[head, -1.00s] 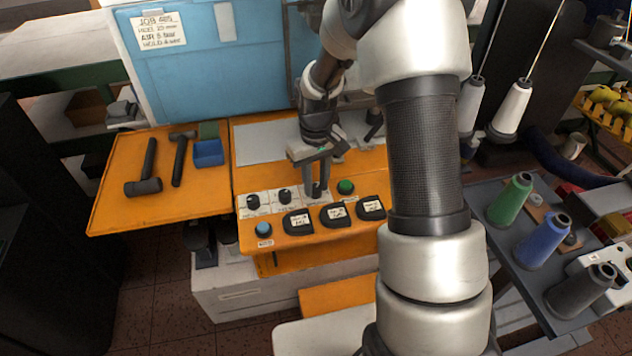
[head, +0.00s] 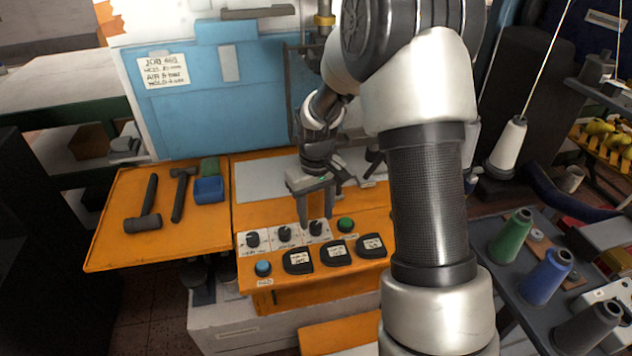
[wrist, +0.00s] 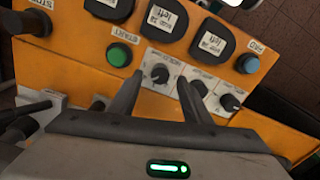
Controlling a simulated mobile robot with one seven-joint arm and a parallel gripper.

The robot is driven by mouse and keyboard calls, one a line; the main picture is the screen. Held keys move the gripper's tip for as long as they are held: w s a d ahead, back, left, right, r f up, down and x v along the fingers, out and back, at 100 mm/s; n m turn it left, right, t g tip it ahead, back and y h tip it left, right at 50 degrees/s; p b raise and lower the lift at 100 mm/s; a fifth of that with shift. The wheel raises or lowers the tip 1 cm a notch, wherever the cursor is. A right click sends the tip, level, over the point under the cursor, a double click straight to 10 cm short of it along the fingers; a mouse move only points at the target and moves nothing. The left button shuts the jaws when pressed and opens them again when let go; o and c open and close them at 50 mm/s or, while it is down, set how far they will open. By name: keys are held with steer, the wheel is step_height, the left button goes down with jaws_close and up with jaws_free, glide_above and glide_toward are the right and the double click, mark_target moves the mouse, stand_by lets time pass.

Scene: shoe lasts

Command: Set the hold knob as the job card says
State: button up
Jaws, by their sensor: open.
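The job card (head: 163,71) is taped on the blue panel at upper left; its handwritten lines include one starting HOLD, whose number is too small to read surely. Three black knobs on white dial plates sit in a row on the orange panel: left knob (head: 252,240), middle knob (head: 285,234) and right knob (head: 316,228). Their labels are not legible. My gripper (head: 316,217) is open and empty, pointing down over the right knob. In the wrist view my gripper (wrist: 159,79) has its fingertips on either side of that knob (wrist: 160,74); contact cannot be told.
The green start button (head: 346,225) is just right of the knobs. A blue button (head: 263,268) and several black pedal-like blocks (head: 334,253) lie in front. Thread cones (head: 546,275) stand right.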

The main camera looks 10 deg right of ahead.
mark_target(316, 225)
step_height(316, 225, up, 15)
steer(key=p, duration=0.1)
steer(key=shift+r, duration=0.1)
stand_by(0.4)
